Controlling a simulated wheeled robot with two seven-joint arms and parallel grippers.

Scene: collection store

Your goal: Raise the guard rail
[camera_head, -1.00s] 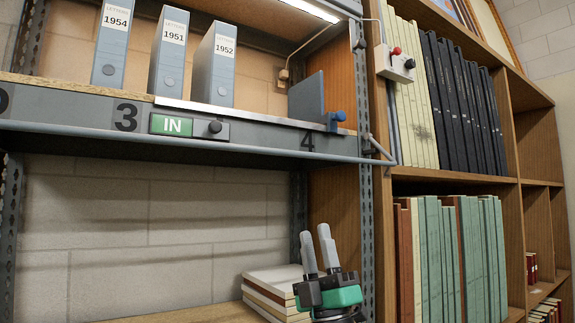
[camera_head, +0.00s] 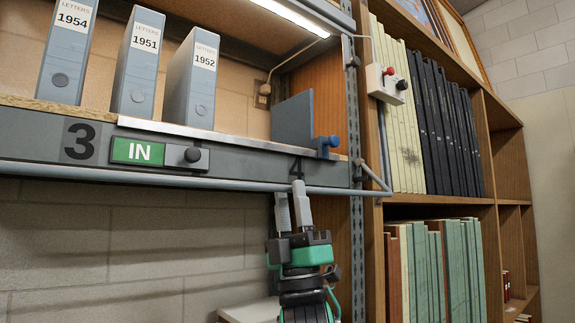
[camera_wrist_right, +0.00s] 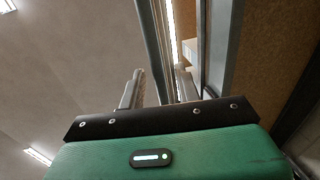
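The guard rail (camera_head: 230,186) is a thin grey rod running along the front of the shelf, level with the lower part of its edge. Its right end meets a bent arm (camera_head: 376,178) beside the upright. My right gripper (camera_head: 292,188) points up at the rail from below, near its right part. One finger overlaps the rail in the head view and the other tip is just at its underside. In the wrist view the fingers (camera_wrist_right: 158,85) stand apart with a long grey bar between them; contact cannot be told. My left gripper is not in view.
Grey letter files (camera_head: 190,82) stand on the shelf, with a blue-grey bookend (camera_head: 293,120) to their right. An IN slider (camera_head: 138,151) with a black knob is on the shelf edge. Books fill the right bookcase.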

